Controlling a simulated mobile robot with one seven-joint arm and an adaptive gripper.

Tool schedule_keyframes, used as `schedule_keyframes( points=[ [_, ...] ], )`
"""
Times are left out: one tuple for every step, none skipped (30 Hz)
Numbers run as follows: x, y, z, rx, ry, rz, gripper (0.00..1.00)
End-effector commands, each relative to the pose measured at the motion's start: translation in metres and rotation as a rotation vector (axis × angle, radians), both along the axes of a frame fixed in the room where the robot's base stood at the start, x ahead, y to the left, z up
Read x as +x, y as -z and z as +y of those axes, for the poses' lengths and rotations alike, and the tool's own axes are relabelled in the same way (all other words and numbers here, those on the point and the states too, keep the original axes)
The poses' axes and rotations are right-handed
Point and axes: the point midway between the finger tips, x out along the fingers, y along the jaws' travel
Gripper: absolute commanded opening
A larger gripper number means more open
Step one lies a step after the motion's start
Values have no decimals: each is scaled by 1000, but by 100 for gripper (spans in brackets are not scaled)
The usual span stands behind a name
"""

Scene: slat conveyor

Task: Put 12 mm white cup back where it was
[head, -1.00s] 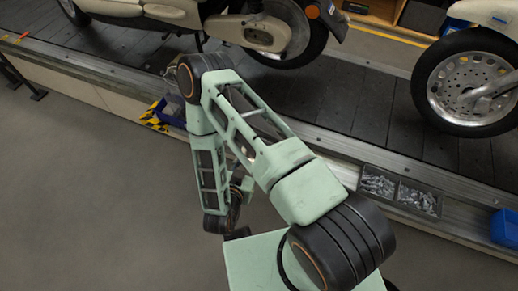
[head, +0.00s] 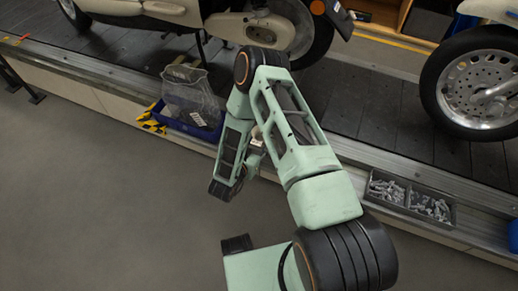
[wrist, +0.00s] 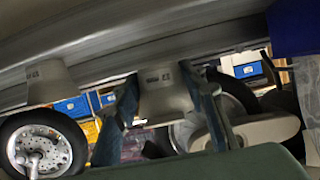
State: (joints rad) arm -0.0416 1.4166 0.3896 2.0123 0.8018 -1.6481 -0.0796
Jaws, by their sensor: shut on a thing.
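In the wrist view, which looks tilted or upside down, my gripper (wrist: 161,82) has one finger on each side of a pale, tapered cup (wrist: 165,104) and is shut on it. The cup carries a dark printed mark, too small to read. A second similar pale cup (wrist: 48,86), also marked, stands apart to the left against the grey ledge (wrist: 130,62). The held cup's narrow end is close to that ledge; I cannot tell whether it touches. In the head view, my arm hides most of the gripper.
In the head view, a blue bin (head: 178,123) with a clear container (head: 190,88) sits on the conveyor's edge left of my arm. A grey tray of metal parts (head: 410,197) lies to the right. Scooters stand on the dark slats behind. The floor at left is clear.

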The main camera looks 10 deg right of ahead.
Motion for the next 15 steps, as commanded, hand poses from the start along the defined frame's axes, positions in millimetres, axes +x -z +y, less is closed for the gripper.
schedule_keyframes(
  points=[
    [2,3,0,1,0,-1,16],
    [3,4,0,1,0,-1,16],
    [4,5,0,1,1,-1,16],
    [6,7,-1,1,1,-2,16],
    [8,10,-1,1,1,-2,16],
    [11,14,-1,0,2,-2,16],
    [11,20,-1,0,1,0,16],
    [10,26,-1,1,1,2,16],
    [10,32,-1,0,1,1,16],
    [10,37,-1,1,1,0,16],
    [10,41,-1,1,0,0,16],
    [11,43,-1,1,-1,-1,16],
    [11,43,-1,1,0,-2,16],
    [11,43,-1,1,0,-2,16],
    [11,42,-1,1,-1,-3,16]
  ],
)
